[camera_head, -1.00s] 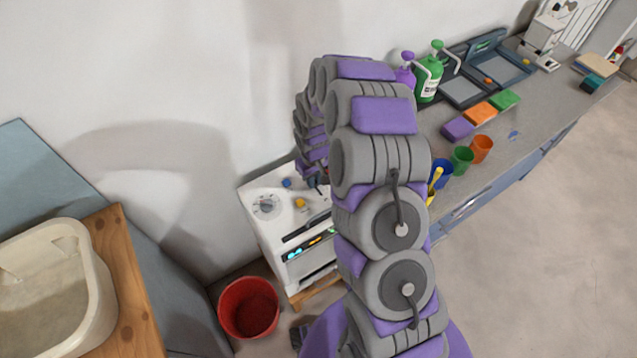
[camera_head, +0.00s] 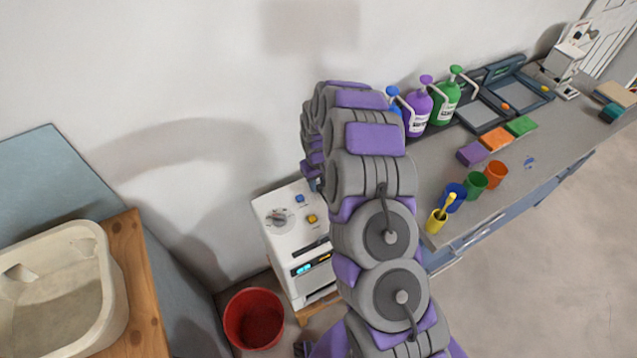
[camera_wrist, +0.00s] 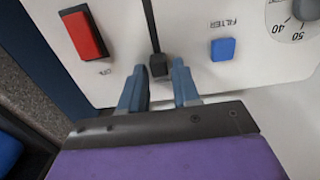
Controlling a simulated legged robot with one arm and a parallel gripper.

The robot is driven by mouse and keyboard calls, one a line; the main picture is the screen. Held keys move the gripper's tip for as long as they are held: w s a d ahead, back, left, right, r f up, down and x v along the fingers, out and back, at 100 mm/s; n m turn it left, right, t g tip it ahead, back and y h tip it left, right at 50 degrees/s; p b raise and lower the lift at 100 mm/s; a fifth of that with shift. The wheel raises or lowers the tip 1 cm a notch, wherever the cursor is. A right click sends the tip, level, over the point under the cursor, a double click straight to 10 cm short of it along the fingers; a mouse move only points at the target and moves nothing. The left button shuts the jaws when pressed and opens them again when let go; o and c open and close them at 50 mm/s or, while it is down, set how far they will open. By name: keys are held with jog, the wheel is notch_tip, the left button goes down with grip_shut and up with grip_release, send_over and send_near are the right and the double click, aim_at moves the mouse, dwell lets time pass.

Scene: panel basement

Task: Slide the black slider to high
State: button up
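The black slider (camera_wrist: 158,66) is in the wrist view, a small dark block at the near end of a straight dark slot (camera_wrist: 151,25) in the white panel (camera_wrist: 185,18). My gripper (camera_wrist: 158,72) is open, with one blue-grey fingertip on each side of the slider. A small gap shows on both sides, so it does not look gripped. No high or low label is readable. In the head view the white control box (camera_head: 283,240) stands against the wall, partly behind my arm. My gripper and the slider are hidden there.
Beside the slider are a red rocker switch (camera_wrist: 84,35), a blue FILTER button (camera_wrist: 223,48) and a numbered dial (camera_wrist: 307,9). A red bucket (camera_head: 253,320) stands by the box. A bench (camera_head: 480,215) with cups and pump bottles lies right.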

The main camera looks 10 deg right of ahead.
aim_at(318, 185)
jog(key=shift+o, duration=1.1)
jog(key=shift+s, duration=0.1)
jog(key=shift+r, duration=0.15)
notch_tip(318, 185, up, 17)
jog(key=p, duration=0.2)
jog(key=shift+p, duration=0.3)
jog(key=shift+a, duration=0.1)
